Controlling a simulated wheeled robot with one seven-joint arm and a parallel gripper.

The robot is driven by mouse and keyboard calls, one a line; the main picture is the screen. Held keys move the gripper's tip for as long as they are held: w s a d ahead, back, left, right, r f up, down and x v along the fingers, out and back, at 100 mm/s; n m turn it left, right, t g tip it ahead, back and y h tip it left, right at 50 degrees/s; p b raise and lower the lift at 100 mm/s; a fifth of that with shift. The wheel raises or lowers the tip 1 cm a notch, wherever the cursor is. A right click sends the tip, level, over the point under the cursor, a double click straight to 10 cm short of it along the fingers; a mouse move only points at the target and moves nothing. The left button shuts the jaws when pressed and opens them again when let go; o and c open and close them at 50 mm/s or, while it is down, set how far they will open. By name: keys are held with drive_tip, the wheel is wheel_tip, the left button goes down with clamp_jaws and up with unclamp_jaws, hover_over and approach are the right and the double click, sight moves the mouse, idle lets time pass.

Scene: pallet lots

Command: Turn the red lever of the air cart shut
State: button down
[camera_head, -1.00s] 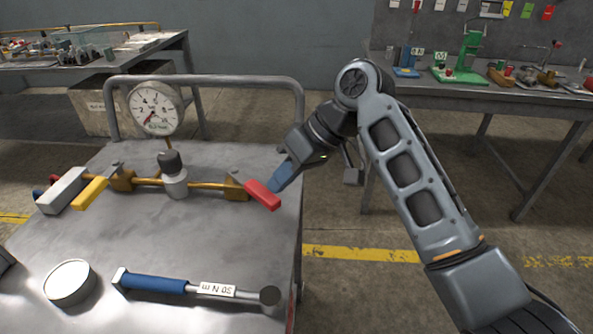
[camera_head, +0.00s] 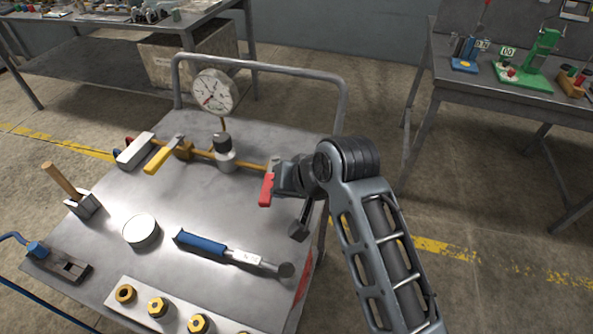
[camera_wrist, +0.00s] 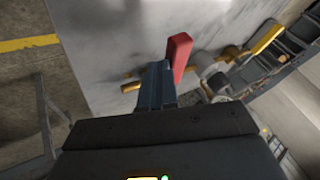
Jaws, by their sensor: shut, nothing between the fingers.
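The red lever (camera_head: 266,190) sits at the right end of the brass pipe (camera_head: 250,164) on the air cart (camera_head: 190,205). Its handle points toward the cart's front, roughly across the pipe. My gripper (camera_head: 284,177) is shut and empty, close on the right side of the lever. Its fingertips are partly hidden in the head view. In the wrist view the shut fingers (camera_wrist: 157,85) are right beside the red lever (camera_wrist: 179,55); I cannot tell whether they touch it.
A yellow lever (camera_head: 158,158), a gauge (camera_head: 214,91) and a grey-capped fitting (camera_head: 224,150) are along the pipe. A blue-handled wrench (camera_head: 205,244) and round tin (camera_head: 141,231) lie in front. The cart's rail (camera_head: 270,67) is behind. Benches stand beyond.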

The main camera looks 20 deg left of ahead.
drive_tip(key=shift+s+a+p, duration=0.5)
drive_tip(key=shift+a+p, duration=0.15)
drive_tip(key=shift+a, duration=0.15)
drive_tip(key=shift+s+a, duration=0.15)
drive_tip(key=shift+a, duration=0.05)
